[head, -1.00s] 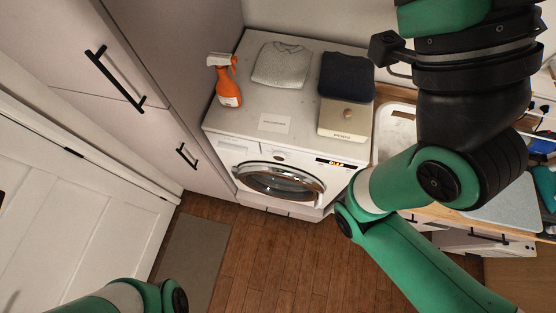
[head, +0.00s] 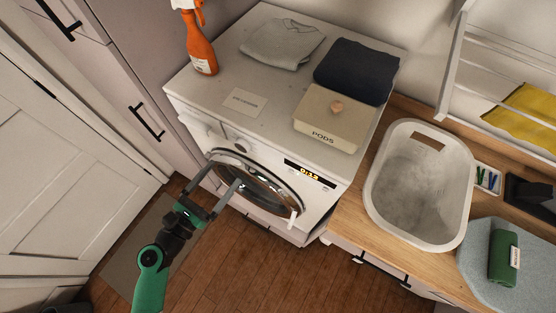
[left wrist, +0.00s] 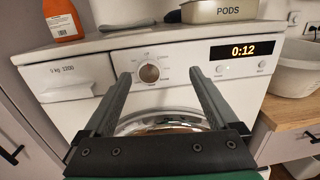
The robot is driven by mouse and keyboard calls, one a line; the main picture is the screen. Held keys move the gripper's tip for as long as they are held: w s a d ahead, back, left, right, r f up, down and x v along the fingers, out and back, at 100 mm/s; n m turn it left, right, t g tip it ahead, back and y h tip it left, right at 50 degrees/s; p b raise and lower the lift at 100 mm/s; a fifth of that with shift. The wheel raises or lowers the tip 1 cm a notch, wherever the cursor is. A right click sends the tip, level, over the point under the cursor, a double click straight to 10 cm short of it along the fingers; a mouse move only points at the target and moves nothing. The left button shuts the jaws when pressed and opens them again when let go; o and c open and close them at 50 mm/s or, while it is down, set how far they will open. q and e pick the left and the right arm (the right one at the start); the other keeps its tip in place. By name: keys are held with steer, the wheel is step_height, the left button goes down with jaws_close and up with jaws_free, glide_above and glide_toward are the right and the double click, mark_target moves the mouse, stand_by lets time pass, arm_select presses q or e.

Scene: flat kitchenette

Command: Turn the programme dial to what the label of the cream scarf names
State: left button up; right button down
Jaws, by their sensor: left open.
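The programme dial (left wrist: 149,73) is a round knob on the washing machine's front panel, with small printed markings around it too tiny to read. Its pointer setting is unclear. My left gripper (head: 224,173) is open in front of the machine's upper front. In the left wrist view its two fingers (left wrist: 160,74) stand either side of the dial, apart from it, with nothing between them. I cannot make out a cream scarf. A folded pale grey garment (head: 283,42) and a folded navy cloth (head: 356,70) lie on the machine. My right gripper is out of view.
The washing machine (head: 205,85) carries an orange spray bottle (head: 200,45), a white card (head: 244,102) and a PODS box (head: 327,123). Its display (left wrist: 243,50) reads 0:12. A white basket (head: 460,160) and a green rolled cloth (head: 503,257) with a label are at right.

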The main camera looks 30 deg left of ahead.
mark_target(241, 148)
arm_select(q)
step_height(241, 148, down, 4)
steer(key=s+a+n+y, duration=0.1)
steer(key=s+a, duration=0.1)
steer(key=w, duration=0.7)
steer(key=w+p, duration=0.1)
steer(key=w, duration=0.3)
steer(key=shift+w+r, duration=0.3)
steer(key=shift+r, duration=0.1)
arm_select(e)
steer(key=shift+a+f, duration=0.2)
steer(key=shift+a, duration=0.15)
arm_select(q)
steer(key=c, duration=1.4)
